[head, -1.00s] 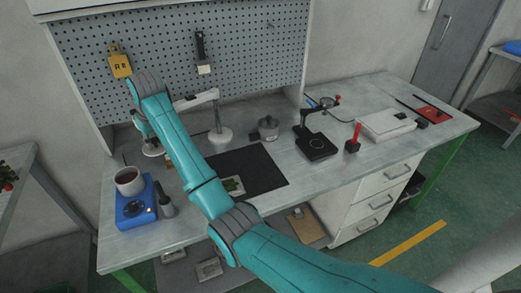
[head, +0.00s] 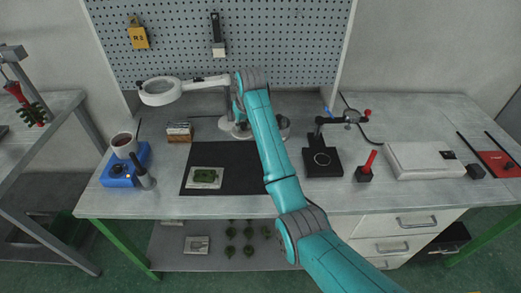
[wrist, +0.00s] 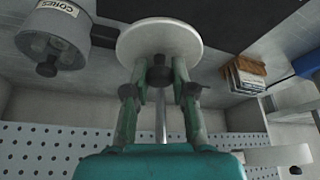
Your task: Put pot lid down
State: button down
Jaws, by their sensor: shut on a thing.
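In the head view my gripper (head: 239,108) is at the back of the bench by the lamp stand, partly behind my arm, so the lid is hard to make out there. The open pot (head: 123,143) with dark red-brown content stands on the blue heater (head: 125,168) at the left, without a lid.
A dark mat (head: 238,178), a small box of cards (head: 180,132) and a black stand (head: 322,162) are nearby. The pegboard (head: 290,45) closes off the back.

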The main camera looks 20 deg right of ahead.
aim_at(248, 135)
jog(key=shift+d+f, duration=0.2)
jog(key=shift+f, duration=0.15)
notch_tip(248, 135, down, 4)
jog(key=shift+d+r, duration=0.1)
jog(key=shift+r, duration=0.1)
jog(key=shift+f, duration=2.9)
jog(key=c, duration=1)
grip_release()
jog(key=shift+f, duration=0.1)
jog(key=shift+o, duration=0.2)
jog(key=v, duration=1)
jog(key=shift+r, duration=0.35)
jog(key=shift+v, duration=0.85)
